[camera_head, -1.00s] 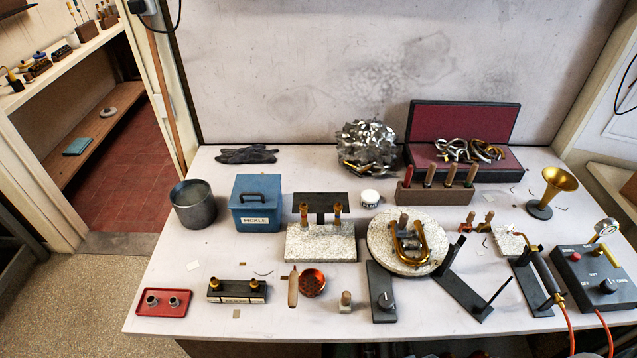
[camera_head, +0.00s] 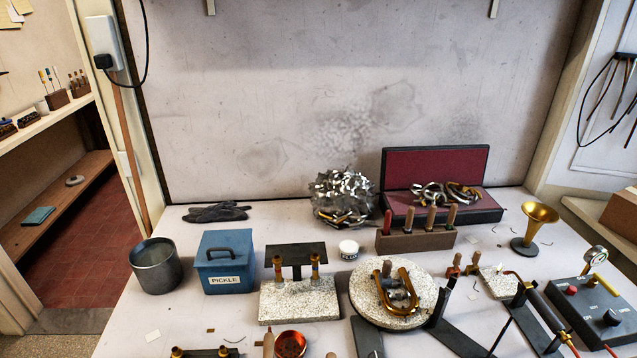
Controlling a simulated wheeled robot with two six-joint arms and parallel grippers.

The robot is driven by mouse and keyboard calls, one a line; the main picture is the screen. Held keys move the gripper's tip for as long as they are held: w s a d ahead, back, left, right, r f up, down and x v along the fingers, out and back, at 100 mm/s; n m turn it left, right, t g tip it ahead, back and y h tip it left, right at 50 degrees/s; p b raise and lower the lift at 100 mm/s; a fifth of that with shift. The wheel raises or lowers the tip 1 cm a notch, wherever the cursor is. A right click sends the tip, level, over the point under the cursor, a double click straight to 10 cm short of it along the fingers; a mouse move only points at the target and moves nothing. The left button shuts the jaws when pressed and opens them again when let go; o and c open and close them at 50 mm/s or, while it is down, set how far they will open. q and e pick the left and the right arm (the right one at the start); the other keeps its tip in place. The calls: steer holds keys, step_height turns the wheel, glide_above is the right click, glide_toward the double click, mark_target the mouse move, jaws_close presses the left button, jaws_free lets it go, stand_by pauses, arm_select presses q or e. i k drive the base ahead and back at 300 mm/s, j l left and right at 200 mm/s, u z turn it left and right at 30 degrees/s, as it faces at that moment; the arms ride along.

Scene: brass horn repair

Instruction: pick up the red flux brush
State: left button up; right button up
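A brown holder block (camera_head: 415,241) stands on the bench in front of the open dark case. Several upright handles stick out of it. The leftmost one is red and looks like the red flux brush (camera_head: 388,221); its lower part is hidden in the block. The other handles are brown or tan.
A round stone disc (camera_head: 394,309) with a bent brass tube lies in front of the holder. A white jar (camera_head: 348,249) and a steel wool heap (camera_head: 342,195) are to its left. The dark case (camera_head: 490,207) is behind, and a brass horn bell (camera_head: 540,217) stands right.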

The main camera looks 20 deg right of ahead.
mark_target(388, 214)
steer(key=z, duration=1.15)
